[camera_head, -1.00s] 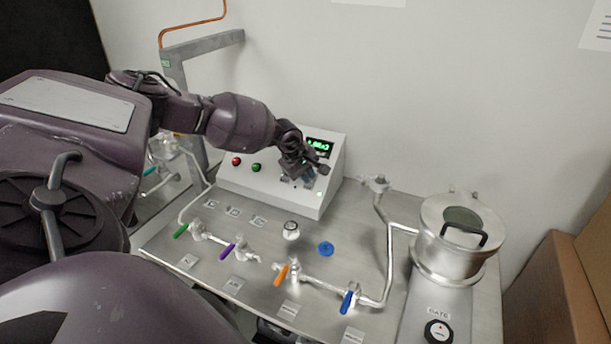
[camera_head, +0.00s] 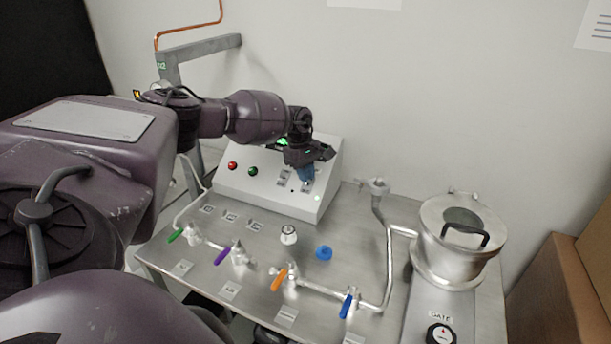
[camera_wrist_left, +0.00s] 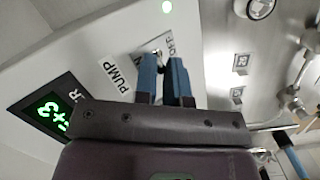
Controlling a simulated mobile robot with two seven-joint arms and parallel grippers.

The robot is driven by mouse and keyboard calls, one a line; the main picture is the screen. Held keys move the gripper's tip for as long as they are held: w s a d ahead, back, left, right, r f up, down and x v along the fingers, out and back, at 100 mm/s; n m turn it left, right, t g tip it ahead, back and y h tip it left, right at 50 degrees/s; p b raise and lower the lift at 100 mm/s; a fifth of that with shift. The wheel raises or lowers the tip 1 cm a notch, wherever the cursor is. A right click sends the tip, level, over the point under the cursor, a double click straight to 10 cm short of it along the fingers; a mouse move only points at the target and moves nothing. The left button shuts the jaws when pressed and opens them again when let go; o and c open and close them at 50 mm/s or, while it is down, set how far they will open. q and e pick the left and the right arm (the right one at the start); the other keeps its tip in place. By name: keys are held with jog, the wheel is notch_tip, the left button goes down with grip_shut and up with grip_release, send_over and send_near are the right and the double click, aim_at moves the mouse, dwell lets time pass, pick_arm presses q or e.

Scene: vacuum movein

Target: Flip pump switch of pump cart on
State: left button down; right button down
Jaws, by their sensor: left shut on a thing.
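The pump cart (camera_head: 345,225) has a steel top with a white sloped control box (camera_head: 262,192) at the back. In the left wrist view, the PUMP label (camera_wrist_left: 116,74) lies beside a small metallic pump switch (camera_wrist_left: 157,53). My left gripper (camera_head: 305,176) reaches down to the right part of the box face. Its two blue fingers (camera_wrist_left: 162,62) are close together, shut on the pump switch, which they partly hide. The switch's exact position cannot be told. A green light (camera_wrist_left: 166,7) glows on the panel. My right gripper is not in view.
A red button (camera_head: 232,166) and a green button (camera_head: 252,171) sit left on the box. Coloured valve handles, such as the orange one (camera_head: 280,279), line the cart front. A steel chamber (camera_head: 432,258) stands right. A grey frame (camera_head: 200,47) rises behind the arm.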

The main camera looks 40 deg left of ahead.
pick_arm(q)
jog(key=c, duration=1.2)
grip_release()
notch_tip(320, 180, up, 11)
jog(key=a+b, duration=0.1)
jog(key=shift+s+a+f, duration=0.15)
jog(key=shift+s+a, duration=0.1)
jog(key=shift+a, duration=0.15)
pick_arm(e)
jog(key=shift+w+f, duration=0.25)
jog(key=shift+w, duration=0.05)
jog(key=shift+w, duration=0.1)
pick_arm(q)
jog(key=shift+f, duration=0.1)
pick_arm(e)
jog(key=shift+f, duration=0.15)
